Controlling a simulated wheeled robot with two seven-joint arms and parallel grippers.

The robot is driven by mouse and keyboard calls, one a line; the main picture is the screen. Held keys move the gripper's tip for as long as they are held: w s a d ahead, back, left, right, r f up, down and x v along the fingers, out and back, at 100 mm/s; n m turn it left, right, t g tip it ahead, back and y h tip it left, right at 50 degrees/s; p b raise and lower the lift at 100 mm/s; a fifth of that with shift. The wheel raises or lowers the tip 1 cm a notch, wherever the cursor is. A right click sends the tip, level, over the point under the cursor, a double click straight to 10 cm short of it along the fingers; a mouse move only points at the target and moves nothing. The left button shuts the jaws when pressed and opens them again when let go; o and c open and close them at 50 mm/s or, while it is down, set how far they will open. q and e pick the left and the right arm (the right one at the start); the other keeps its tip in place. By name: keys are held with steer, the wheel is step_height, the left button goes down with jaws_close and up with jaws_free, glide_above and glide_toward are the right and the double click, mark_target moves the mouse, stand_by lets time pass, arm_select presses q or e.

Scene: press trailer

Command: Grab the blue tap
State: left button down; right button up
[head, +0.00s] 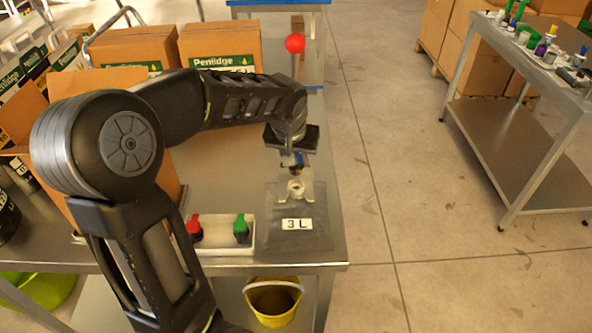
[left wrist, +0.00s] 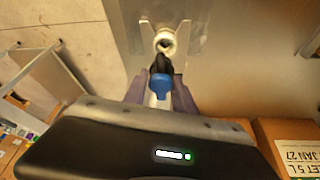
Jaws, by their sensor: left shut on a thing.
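My left gripper (head: 293,168) is at the right end of the steel table, above a white ring-shaped fitting (head: 295,188) on a dark mat marked 3 L. In the left wrist view the gripper (left wrist: 159,97) has its two fingers on either side of the blue tap (left wrist: 160,86) and is shut on it. The tap's dark end points at the white fitting (left wrist: 165,42); I cannot tell whether they touch. In the head view the tap is mostly hidden by the gripper. My right gripper is not in view.
A white tray (head: 223,249) left of the mat holds a red tap (head: 194,228) and a green tap (head: 241,229). Cardboard boxes (head: 222,45) stand at the back left. A yellow bucket (head: 273,300) is below. Open floor lies to the right, before another table (head: 545,120).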

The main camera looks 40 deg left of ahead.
arm_select(q)
step_height(320, 180, up, 5)
steer(key=shift+f, duration=0.1)
stand_by(0.6)
